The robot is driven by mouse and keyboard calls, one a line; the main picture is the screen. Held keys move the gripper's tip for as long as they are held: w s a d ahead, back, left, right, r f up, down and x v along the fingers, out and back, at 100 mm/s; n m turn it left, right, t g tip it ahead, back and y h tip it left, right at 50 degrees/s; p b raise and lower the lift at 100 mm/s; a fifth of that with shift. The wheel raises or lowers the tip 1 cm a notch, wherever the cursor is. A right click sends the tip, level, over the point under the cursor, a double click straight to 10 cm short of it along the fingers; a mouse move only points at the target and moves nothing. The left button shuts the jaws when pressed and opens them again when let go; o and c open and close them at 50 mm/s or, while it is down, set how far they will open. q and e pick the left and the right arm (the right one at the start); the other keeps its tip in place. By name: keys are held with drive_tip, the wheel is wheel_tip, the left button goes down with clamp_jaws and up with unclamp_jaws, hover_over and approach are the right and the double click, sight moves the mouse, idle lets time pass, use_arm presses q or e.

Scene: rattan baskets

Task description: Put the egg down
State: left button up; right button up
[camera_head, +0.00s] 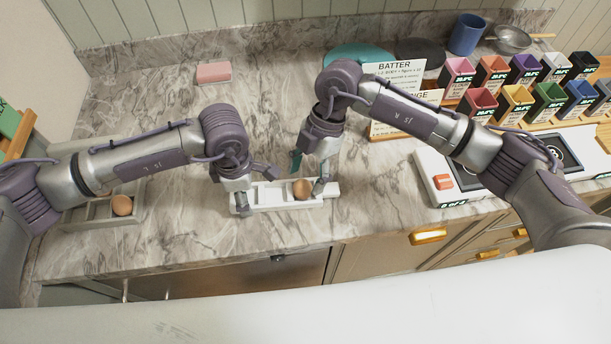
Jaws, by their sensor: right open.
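A brown egg (302,189) rests in the right part of a white tray (282,205) near the counter's front edge. My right gripper (308,176) is open right at this egg, with one finger behind it and one at its right; I cannot tell whether they touch it. My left gripper (256,188) is at the tray's left end, its fingers spread apart with no egg seen between them. A second brown egg (122,205) sits in another tray (100,213) at the far left, partly behind my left arm.
A pink block (213,72) lies at the back left. Recipe signs (396,72) and several colored containers (516,101) stand at the back right. A white cooktop panel (436,178) is at the right. The marble counter between the left tray and the pink block is mostly clear.

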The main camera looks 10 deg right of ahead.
drive_tip(key=v, duration=1.1)
use_arm(q)
drive_tip(key=o, duration=1.2)
drive_tip(key=shift+r, duration=0.1)
